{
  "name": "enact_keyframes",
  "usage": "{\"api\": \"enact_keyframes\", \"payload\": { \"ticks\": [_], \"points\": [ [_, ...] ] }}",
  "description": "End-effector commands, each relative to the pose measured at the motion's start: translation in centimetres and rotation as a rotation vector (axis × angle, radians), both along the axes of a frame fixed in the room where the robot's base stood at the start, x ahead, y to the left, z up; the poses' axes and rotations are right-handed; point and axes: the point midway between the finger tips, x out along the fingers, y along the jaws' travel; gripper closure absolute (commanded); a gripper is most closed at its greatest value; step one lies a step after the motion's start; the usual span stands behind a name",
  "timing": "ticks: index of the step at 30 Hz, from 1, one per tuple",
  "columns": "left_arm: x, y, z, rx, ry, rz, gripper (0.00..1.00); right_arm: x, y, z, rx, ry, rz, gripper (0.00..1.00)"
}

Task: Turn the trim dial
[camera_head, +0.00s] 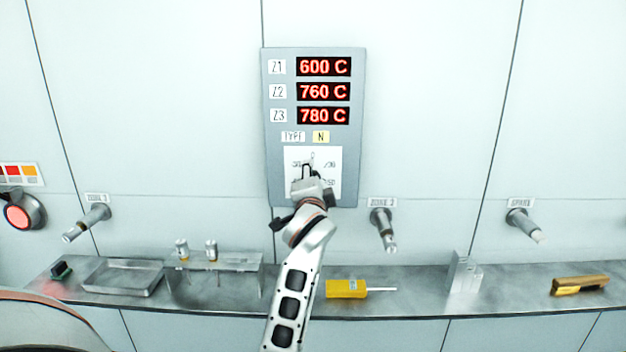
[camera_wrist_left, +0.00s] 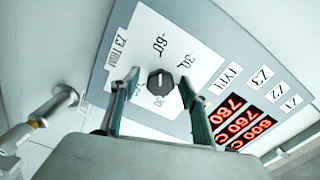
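The trim dial (camera_wrist_left: 160,82) is a small black round knob on a white scale plate marked "Z3 TRIM" in the left wrist view. The plate (camera_head: 328,165) sits low on a grey wall panel (camera_head: 277,165) in the head view, where my gripper hides the dial. My left gripper (camera_head: 309,170) is at the plate. In the left wrist view its fingers (camera_wrist_left: 159,78) are open, one on each side of the dial, with visible gaps to it. The dial's exact setting is too small to read. My right gripper is not in view.
Red displays (camera_head: 323,91) above the plate read 600, 760 and 780 C. Wall probes (camera_head: 383,230) stick out on both sides. A metal shelf (camera_head: 415,300) below holds a tray (camera_head: 123,277), a yellow handheld device (camera_head: 346,289) and a brass-coloured block (camera_head: 580,285).

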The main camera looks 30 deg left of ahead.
Motion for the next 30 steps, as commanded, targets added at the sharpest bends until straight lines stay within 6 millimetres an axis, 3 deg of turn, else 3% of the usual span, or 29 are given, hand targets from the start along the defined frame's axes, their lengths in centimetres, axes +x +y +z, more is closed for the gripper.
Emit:
{"api": "enact_keyframes", "payload": {
  "ticks": [8,21,30],
  "points": [
    [-0.8,-0.5,-0.1,0.0,0.001,0.0,0.55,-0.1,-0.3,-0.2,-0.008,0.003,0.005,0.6],
    [-6.0,-3.7,0.0,0.0,0.001,0.0,0.55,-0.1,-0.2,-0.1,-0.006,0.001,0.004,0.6],
    [-6.4,-3.9,0.0,0.0,0.0,0.0,0.55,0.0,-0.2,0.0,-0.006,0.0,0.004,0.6]
  ]
}}
